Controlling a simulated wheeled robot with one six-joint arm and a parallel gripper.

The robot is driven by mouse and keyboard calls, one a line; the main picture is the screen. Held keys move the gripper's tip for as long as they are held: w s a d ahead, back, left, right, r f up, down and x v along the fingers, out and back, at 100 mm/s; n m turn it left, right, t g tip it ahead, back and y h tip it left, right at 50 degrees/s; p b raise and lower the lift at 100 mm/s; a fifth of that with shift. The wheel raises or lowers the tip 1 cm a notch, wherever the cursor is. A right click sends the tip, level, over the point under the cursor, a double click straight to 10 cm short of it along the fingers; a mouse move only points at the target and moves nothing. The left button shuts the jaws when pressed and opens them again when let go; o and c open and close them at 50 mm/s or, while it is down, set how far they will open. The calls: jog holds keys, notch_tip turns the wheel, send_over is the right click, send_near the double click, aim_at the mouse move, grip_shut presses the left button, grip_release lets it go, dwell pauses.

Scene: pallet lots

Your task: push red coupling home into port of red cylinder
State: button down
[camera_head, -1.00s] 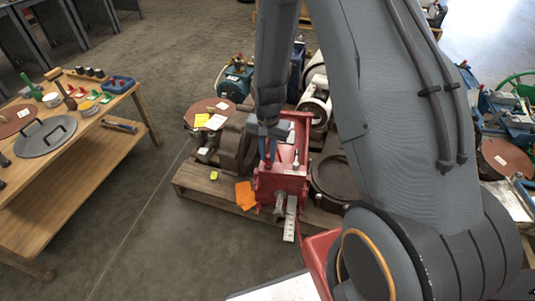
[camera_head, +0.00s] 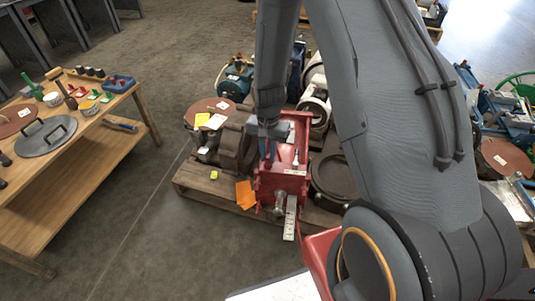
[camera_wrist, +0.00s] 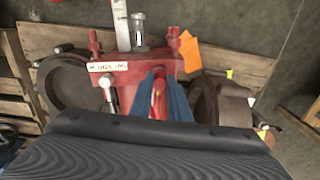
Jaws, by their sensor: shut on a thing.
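The red cylinder (camera_head: 290,183) is a red boxy body on a wooden pallet, with a white label and a silver fitting on its front. It also shows in the wrist view (camera_wrist: 125,79), top centre. My gripper (camera_wrist: 160,92) has blue fingers shut on the red coupling (camera_wrist: 158,100), a slim red piece between them. In the head view, my gripper (camera_head: 267,150) is over the left part of the red cylinder. The coupling's lower end is close to the cylinder's top. The port is hidden, so I cannot tell how deep the coupling sits.
A dark round flange (camera_head: 334,178) lies right of the cylinder, a brown cast housing (camera_head: 229,151) left. A wooden workbench (camera_head: 95,150) stands left. Floor between is clear.

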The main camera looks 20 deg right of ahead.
jog(key=shift+f, duration=0.1)
jog(key=c, duration=1.6)
grip_release()
jog(key=shift+r+p, duration=0.85)
jog(key=shift+r, duration=3.1)
